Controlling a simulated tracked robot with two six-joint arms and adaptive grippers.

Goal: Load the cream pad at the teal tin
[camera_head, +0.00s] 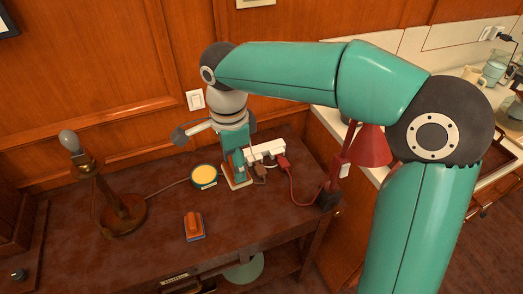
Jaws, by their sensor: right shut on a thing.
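A round teal tin (204,184) with a yellow top surface stands on the dark wooden desk, left of my right gripper. My right gripper (236,172) points down over the desk, just right of the tin and apart from it. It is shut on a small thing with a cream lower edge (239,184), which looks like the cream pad. The fingers hide most of it, and I cannot tell whether it touches the desk. My left gripper is not in view.
An orange-topped block with a blue base (194,227) lies in front of the tin. A lamp with a bare bulb (122,211) stands left. A white power strip (265,151) with cables and a red lamp (369,147) are right. The front middle of the desk (250,220) is clear.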

